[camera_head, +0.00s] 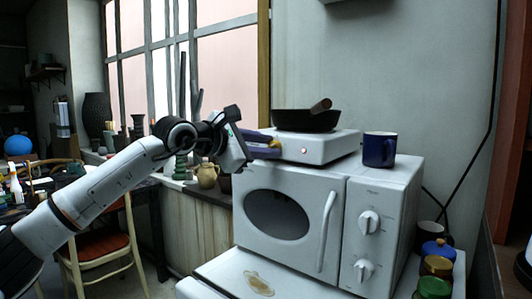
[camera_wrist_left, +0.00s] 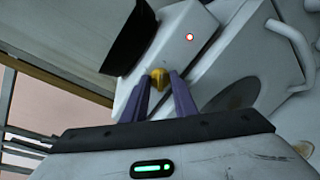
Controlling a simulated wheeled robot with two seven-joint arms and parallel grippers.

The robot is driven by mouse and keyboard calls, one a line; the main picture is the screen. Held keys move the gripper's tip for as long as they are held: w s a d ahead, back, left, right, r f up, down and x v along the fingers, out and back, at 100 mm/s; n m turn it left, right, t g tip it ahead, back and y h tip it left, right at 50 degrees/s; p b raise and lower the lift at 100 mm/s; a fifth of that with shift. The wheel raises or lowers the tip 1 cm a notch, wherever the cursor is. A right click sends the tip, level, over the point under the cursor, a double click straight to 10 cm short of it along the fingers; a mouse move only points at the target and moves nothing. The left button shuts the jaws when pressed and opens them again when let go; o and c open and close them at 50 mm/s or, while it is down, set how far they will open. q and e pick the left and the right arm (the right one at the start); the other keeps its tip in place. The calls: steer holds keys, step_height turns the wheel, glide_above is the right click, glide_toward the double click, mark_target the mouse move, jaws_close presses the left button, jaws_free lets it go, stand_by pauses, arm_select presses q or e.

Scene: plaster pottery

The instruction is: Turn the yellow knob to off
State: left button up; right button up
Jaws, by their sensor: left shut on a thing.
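The yellow knob (camera_wrist_left: 157,77) is on the front of a white hot plate (camera_head: 330,148), left of a lit red light (camera_head: 304,151). The hot plate stands on top of a microwave and also shows in the left wrist view (camera_wrist_left: 178,45). My left gripper (camera_head: 272,146) reaches in from the left, in front of the hot plate. Its purple fingers (camera_wrist_left: 160,82) are shut on the knob, one on each side. In the head view the fingers largely hide the knob. My right gripper is in neither view.
A dark pan (camera_head: 306,119) sits on the hot plate, its handle raised. A blue mug (camera_head: 379,149) stands right of it on the microwave (camera_head: 335,212). Lidded jars (camera_head: 437,266) stand lower right. A small jug (camera_head: 207,176) is behind my left arm.

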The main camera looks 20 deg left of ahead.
arm_select(q)
steer(key=shift+f+n+t+b, duration=0.15)
steer(key=shift+n+t+b, duration=0.25)
steer(key=shift+n+b, duration=3.8)
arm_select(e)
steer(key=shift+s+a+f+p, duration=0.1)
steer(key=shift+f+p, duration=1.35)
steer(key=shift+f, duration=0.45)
arm_select(q)
steer(key=n, duration=0.3)
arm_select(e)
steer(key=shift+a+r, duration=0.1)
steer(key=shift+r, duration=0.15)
arm_select(q)
steer(key=o, duration=0.9)
steer(key=shift+c, duration=0.2)
steer(key=shift+o, duration=0.9)
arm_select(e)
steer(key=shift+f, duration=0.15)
arm_select(q)
steer(key=shift+a, duration=0.1)
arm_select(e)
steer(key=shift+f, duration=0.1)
